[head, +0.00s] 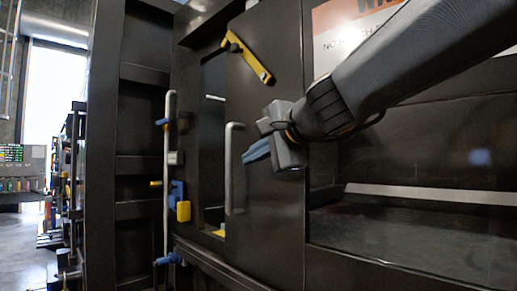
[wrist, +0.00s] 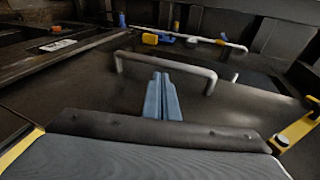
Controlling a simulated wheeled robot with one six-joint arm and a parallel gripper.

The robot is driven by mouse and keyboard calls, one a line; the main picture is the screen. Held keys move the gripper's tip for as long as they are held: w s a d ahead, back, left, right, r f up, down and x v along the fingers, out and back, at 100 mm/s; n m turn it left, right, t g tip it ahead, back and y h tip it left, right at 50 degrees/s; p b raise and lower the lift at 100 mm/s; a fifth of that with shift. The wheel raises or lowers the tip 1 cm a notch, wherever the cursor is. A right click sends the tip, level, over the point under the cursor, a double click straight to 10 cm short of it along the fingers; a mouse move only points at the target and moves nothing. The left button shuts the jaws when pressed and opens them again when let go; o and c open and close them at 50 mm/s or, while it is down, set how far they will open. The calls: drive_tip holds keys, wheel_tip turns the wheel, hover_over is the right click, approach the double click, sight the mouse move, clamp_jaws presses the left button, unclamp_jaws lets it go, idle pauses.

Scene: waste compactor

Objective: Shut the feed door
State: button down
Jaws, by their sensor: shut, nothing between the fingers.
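The feed door (head: 270,200) is a dark panel with a light grey bar handle (head: 234,168) near its left edge. A dark gap (head: 213,110) shows between the door's left edge and the frame, so the door stands partly open. My gripper (head: 246,157) is shut and empty, just right of the handle, its blue fingers pointing left. In the wrist view the shut fingers (wrist: 160,78) lie close to the handle's bar (wrist: 165,62), between its two ends. I cannot tell whether they touch it.
A yellow latch arm (head: 250,60) sits at the door's top. Left of the gap stands an upright grey rod (head: 169,180) with blue fittings and a yellow block (head: 183,211). A recessed bay (head: 420,235) lies right of the door. Open floor (head: 20,240) shows at far left.

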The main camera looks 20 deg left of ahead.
sight(230, 165)
drive_tip(key=x, duration=0.2)
drive_tip(key=p+x, duration=0.1)
drive_tip(key=x, duration=0.2)
drive_tip(key=r+x, duration=0.1)
drive_tip(key=x, duration=0.1)
drive_tip(key=shift+w+a+p, duration=0.1)
drive_tip(key=shift+a+p, duration=0.25)
drive_tip(key=shift+p, duration=0.05)
